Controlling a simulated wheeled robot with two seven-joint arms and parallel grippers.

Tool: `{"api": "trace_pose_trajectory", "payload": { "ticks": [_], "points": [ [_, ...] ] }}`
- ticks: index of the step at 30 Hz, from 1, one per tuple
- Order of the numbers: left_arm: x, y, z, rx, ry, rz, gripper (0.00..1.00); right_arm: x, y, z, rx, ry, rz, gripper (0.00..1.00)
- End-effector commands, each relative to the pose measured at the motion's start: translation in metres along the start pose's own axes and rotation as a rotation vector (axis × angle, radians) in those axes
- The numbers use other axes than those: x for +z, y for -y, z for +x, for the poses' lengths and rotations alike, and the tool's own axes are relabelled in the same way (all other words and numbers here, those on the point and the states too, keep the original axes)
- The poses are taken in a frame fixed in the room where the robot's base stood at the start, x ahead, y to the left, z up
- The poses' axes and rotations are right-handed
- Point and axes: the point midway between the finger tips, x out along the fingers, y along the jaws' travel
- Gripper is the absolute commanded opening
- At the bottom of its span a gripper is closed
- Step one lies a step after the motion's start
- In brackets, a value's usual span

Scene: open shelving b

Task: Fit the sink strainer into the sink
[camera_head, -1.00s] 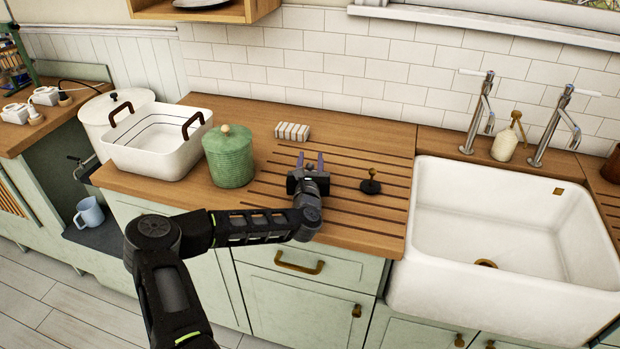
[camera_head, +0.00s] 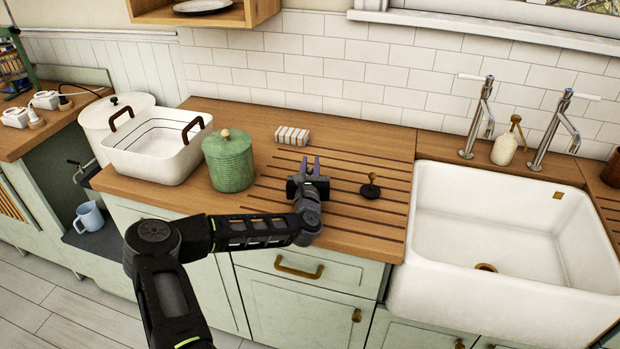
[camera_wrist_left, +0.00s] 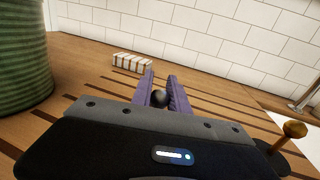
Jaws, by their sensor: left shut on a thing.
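My left gripper (camera_head: 310,166) is over the grooved wooden drainboard, shut on a small dark round knob (camera_wrist_left: 160,98) that shows between its purple fingers in the left wrist view. What lies below this knob is hidden, so I cannot tell its whole shape. A separate black disc with a brass knob (camera_head: 370,187) stands on the drainboard to the right of the gripper; its brass knob also shows in the left wrist view (camera_wrist_left: 295,129). The white sink (camera_head: 430,240) is farther right, with a brass drain (camera_head: 487,267) in its floor. My right gripper is out of view.
A green ribbed jar (camera_head: 229,165) stands left of the gripper, and a striped block (camera_head: 292,135) lies behind it. A white handled basin (camera_head: 150,160) is farther left. Taps (camera_head: 482,120) and a soap bottle (camera_head: 505,147) stand behind the sink. The sink is empty.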

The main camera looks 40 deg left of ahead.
Motion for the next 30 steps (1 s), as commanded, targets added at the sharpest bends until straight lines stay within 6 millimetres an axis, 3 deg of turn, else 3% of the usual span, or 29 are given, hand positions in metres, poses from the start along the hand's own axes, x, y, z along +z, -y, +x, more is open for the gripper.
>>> {"api": "trace_pose_trajectory", "payload": {
  "ticks": [8,21,30],
  "points": [
    [0.017,-0.001,0.000,0.000,0.003,0.000,0.00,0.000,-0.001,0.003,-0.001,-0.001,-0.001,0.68],
    [0.092,-0.001,0.000,0.001,0.002,0.002,0.00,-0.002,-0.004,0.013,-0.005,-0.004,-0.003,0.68],
    [0.101,0.000,0.000,0.000,0.000,0.000,0.00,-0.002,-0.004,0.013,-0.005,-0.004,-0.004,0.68]
  ]
}}
